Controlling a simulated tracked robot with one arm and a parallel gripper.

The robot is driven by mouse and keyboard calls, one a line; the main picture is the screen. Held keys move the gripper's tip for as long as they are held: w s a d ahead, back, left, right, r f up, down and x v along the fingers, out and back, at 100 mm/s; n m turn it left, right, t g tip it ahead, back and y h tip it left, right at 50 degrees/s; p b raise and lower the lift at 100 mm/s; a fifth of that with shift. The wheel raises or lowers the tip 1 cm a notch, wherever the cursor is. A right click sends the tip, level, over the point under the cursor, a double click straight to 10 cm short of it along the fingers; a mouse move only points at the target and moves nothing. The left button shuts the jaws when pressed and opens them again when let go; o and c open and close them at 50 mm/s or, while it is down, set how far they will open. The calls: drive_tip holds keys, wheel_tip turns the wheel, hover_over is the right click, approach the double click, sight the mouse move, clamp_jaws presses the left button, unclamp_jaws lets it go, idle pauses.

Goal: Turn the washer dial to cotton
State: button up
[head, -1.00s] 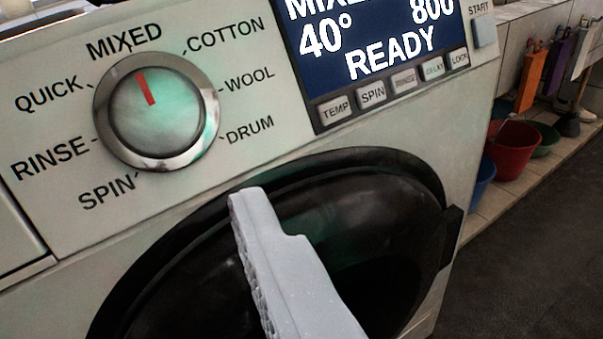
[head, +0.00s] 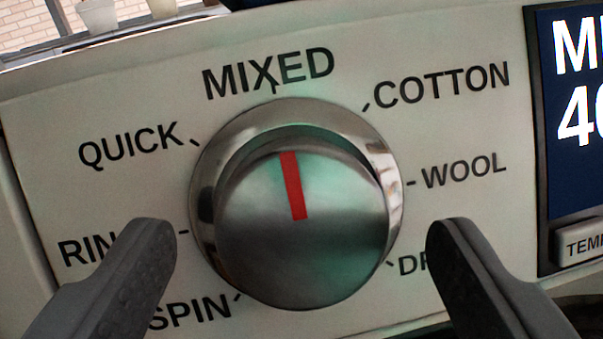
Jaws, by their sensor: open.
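The washer dial (head: 300,245) is a round silver knob on the pale control panel. Its red pointer mark (head: 292,186) points up at the MIXED label (head: 268,74). The COTTON label (head: 441,85) is to the upper right of the dial, with its tick beside it. My gripper (head: 300,245) is open, with one grey finger at the lower left and the other at the lower right of the dial. Both fingers appear apart from the knob. They cover parts of the RINSE, SPIN and DRUM labels.
The washer display (head: 570,110) is at the right edge, partly cut off, with the TEMP button (head: 582,243) below it. Pale cups (head: 98,14) stand behind the washer's top edge at the upper left.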

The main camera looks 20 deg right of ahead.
drive_tip(key=shift+x, duration=0.75)
drive_tip(key=shift+c, duration=0.2)
drive_tip(key=c, duration=0.9)
drive_tip(key=shift+d, duration=0.25)
drive_tip(key=shift+a, duration=0.25)
drive_tip(key=shift+a+m+g+h+p, duration=0.1)
drive_tip(key=shift+m+g+h+p, duration=0.3)
drive_tip(key=shift+m, duration=0.9)
drive_tip(key=m+g, duration=0.1)
drive_tip(key=m, duration=0.2)
drive_tip(key=m+g+h+p, duration=0.1)
drive_tip(key=m, duration=0.2)
drive_tip(key=shift+r, duration=0.1)
drive_tip(key=shift+m+g+p, duration=0.3)
drive_tip(key=shift+m+p, duration=0.1)
drive_tip(key=shift+m, duration=0.5)
